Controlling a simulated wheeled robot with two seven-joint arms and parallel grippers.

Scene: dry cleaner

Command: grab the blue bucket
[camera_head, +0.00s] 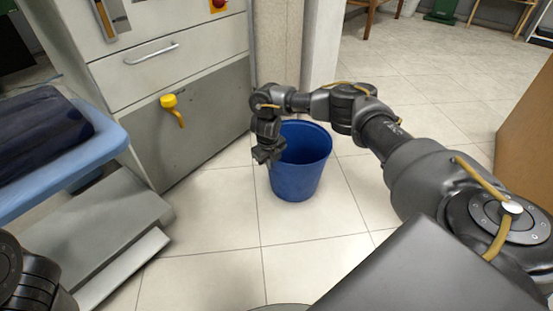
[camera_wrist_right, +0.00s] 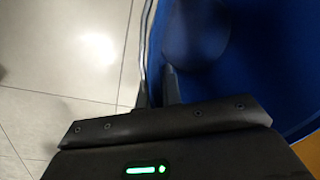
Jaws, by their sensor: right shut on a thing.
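The blue bucket (camera_head: 300,178) stands upright on the tiled floor, in the middle of the head view. My right gripper (camera_head: 267,156) is at the left side of its rim, pointing down. In the right wrist view the gripper's fingers (camera_wrist_right: 158,92) are shut on the rim, one outside and one inside the blue wall. The bucket's blue interior (camera_wrist_right: 235,70) fills the right of that view. Part of the bucket's left rim is hidden behind the gripper in the head view. My left gripper is not in view; only part of the left arm shows at the lower left.
A grey cabinet (camera_head: 187,130) with a yellow handle (camera_head: 172,108) stands behind and left of the bucket. A board with light blue edging (camera_head: 100,150) is at the left. A brown panel (camera_head: 525,140) stands at the right. The floor (camera_head: 215,210) in front of the bucket is clear.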

